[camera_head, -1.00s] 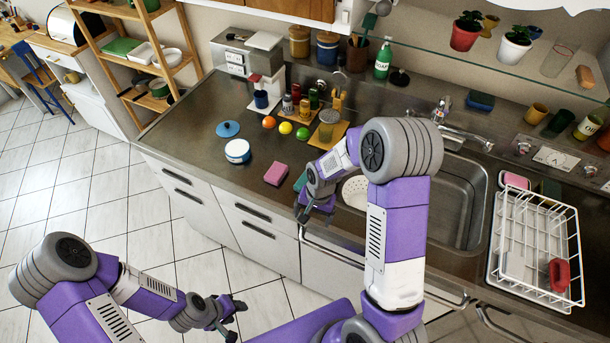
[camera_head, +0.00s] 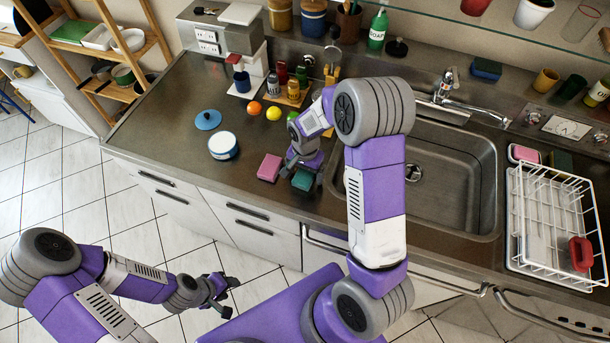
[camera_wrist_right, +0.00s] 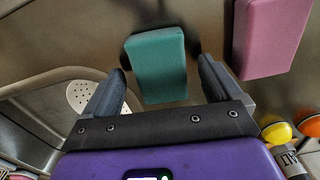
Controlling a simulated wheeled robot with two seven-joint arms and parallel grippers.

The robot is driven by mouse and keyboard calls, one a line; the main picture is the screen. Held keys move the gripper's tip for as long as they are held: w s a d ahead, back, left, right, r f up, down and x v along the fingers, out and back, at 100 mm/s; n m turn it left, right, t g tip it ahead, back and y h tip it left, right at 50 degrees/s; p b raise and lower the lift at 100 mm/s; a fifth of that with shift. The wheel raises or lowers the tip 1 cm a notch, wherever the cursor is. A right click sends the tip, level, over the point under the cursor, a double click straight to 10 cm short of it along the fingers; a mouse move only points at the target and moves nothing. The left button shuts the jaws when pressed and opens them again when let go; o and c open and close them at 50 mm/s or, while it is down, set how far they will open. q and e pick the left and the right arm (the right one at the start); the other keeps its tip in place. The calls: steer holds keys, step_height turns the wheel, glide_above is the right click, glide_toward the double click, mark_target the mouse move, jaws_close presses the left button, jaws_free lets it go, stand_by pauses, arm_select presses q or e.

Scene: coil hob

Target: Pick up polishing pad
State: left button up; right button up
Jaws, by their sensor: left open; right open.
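Two block-shaped pads lie on the counter near its front edge: a teal-green pad (camera_head: 302,181) and a pink pad (camera_head: 269,167) to its left. I cannot tell which one is called the polishing pad. My right gripper (camera_head: 304,172) is open, pointing down over the green pad and partly hiding it. In the right wrist view, the green pad (camera_wrist_right: 158,64) shows between the two spread fingers of the right gripper (camera_wrist_right: 160,76), and the pink pad (camera_wrist_right: 272,36) is at upper right. My left gripper (camera_head: 230,297) is open and empty, low in front of the cabinets.
A white pot (camera_head: 223,146), a blue lid (camera_head: 208,120), an orange fruit (camera_head: 254,108) and a yellow one (camera_head: 274,113) stand behind the pads. The sink (camera_head: 440,185) is to the right, with a white dish rack (camera_head: 556,225) beyond. The counter at left is clear.

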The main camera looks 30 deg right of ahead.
mark_target(305, 174)
steer(key=shift+f, duration=0.4)
steer(key=shift+c, duration=0.3)
steer(key=c, duration=1.1)
steer(key=shift+r, duration=0.1)
step_height(305, 174, up, 10)
steer(key=shift+p, duration=0.4)
